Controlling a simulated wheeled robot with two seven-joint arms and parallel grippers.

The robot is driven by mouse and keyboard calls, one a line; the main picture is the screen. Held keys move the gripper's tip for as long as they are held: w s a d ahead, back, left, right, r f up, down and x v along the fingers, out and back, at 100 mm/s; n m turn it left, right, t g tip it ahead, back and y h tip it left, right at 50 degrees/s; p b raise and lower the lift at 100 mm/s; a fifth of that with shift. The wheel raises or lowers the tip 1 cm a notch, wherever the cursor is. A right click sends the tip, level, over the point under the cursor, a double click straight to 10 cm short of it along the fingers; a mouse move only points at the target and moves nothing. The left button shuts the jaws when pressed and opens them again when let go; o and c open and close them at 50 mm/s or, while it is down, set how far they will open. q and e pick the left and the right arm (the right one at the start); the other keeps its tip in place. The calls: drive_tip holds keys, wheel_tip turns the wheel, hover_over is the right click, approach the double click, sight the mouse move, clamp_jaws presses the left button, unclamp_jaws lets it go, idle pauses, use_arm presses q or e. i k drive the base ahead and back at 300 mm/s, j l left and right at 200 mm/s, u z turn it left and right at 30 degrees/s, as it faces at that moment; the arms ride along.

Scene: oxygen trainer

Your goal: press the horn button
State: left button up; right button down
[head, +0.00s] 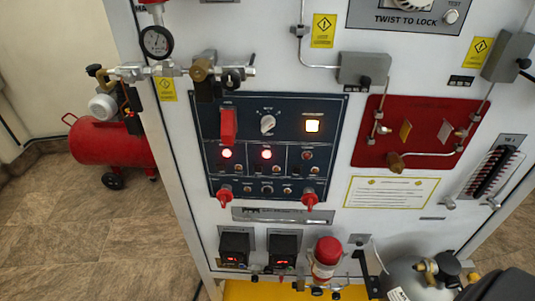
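A dark blue control panel (340,150) is mounted on the white upright cabinet front. The labels are too small to read, so I cannot tell which control is the horn button. Neither of my grippers shows in the head view, and nothing visibly touches the panel.
A brass valve with a gauge (156,42) projects at the upper left. A red plate with pipework (405,132) is right of the panel. A red-capped canister (326,257) and a grey cylinder (405,277) stand below. A red compressor (112,142) sits on the tiled floor at left.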

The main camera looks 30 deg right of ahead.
sight(311, 125)
drive_tip(key=z, duration=1.3)
